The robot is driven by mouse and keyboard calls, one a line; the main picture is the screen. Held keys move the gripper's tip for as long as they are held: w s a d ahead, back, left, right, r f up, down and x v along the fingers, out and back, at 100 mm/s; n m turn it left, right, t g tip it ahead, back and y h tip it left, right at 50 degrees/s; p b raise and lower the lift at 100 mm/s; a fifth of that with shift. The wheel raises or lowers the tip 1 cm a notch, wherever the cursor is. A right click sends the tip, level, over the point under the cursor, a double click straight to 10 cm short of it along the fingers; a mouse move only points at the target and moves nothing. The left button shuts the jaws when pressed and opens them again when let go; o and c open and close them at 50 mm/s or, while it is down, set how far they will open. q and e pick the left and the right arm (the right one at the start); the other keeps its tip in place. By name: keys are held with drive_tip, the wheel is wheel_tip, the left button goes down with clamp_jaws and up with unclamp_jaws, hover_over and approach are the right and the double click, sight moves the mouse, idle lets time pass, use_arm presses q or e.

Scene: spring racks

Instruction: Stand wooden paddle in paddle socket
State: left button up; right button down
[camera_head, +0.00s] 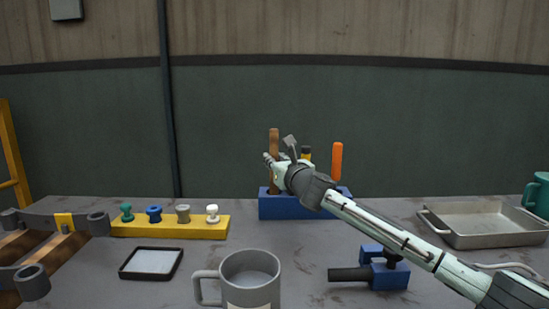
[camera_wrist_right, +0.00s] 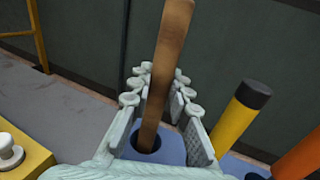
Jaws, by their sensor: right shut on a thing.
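The wooden paddle (camera_head: 274,143) is a brown flat stick standing nearly upright at the left end of the blue rack (camera_head: 285,208). My right gripper (camera_head: 272,170) is shut on it from the right. In the right wrist view the paddle (camera_wrist_right: 168,62) rises between the two fingers of the gripper (camera_wrist_right: 160,95), leaning slightly. Its lower end meets the dark round hole of the paddle socket (camera_wrist_right: 172,154) and appears to be inside it; how deep I cannot tell. My left gripper is not in view.
A yellow black-topped handle (camera_wrist_right: 236,118) and an orange handle (camera_head: 337,160) stand in the same rack, right of the paddle. A yellow strip (camera_head: 170,227) with several knobs lies left. A grey mug (camera_head: 250,280), a blue clamp (camera_head: 390,275) and a metal tray (camera_head: 485,238) are nearer or right.

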drive_tip(key=shift+f, duration=0.25)
drive_tip(key=c, duration=1.3)
unclamp_jaws()
drive_tip(key=shift+c, duration=0.2)
